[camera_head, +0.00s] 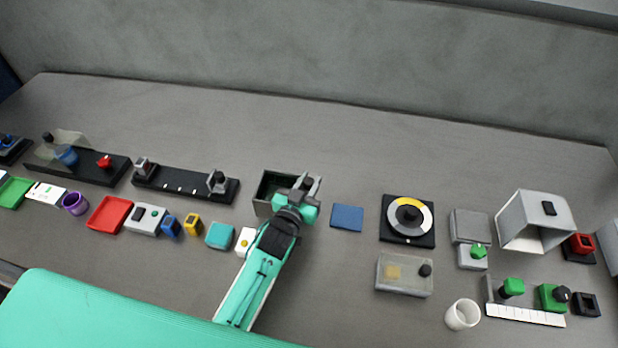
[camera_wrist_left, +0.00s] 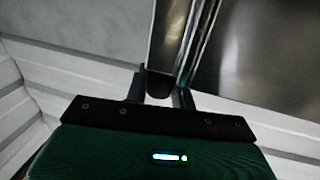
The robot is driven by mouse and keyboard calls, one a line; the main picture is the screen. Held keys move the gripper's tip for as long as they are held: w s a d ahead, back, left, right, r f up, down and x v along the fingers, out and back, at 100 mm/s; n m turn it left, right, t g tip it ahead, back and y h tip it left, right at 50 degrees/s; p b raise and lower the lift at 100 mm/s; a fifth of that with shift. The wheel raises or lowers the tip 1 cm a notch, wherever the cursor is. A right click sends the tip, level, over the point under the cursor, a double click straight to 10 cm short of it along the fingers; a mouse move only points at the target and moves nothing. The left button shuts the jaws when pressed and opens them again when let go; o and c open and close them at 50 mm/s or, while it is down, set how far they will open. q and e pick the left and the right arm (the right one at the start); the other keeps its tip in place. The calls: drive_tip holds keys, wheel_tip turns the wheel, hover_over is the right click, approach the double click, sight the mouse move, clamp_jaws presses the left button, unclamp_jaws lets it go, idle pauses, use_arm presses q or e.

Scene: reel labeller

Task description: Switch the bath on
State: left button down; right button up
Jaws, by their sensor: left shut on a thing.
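A small dark open-topped box (camera_head: 262,207) with a greenish inside stands near the middle of the table. I cannot tell for sure whether it is the bath. My left gripper (camera_head: 308,186) is at the box's right end and covers part of it. In the left wrist view the gripper (camera_wrist_left: 162,88) is shut on a small dark piece, with a shiny metal surface (camera_wrist_left: 172,35) just beyond the fingers. The fingers hide most of that piece, and its join to the box does not show. My right gripper is not in view.
A blue pad (camera_head: 347,218) and a black dial plate (camera_head: 408,240) lie right of the box. A black rail (camera_head: 185,187) lies left. A white unit with a yellow button (camera_head: 245,240) sits beside my forearm. The table behind the box is clear.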

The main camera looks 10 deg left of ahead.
use_arm(q)
drive_tip(key=shift+f, duration=0.4)
drive_tip(key=c, duration=1.2)
unclamp_jaws()
drive_tip(key=shift+r, duration=0.1)
drive_tip(key=shift+s+a+b, duration=0.45)
drive_tip(key=shift+s+b, duration=0.15)
drive_tip(key=shift+s, duration=1.65)
drive_tip(key=shift+s+a+b, duration=0.4)
drive_tip(key=shift+s+b, duration=0.25)
drive_tip(key=shift+s, duration=1.65)
drive_tip(key=shift+s+a+b, duration=0.45)
drive_tip(key=shift+s+b, duration=0.15)
drive_tip(key=shift+s, duration=1.65)
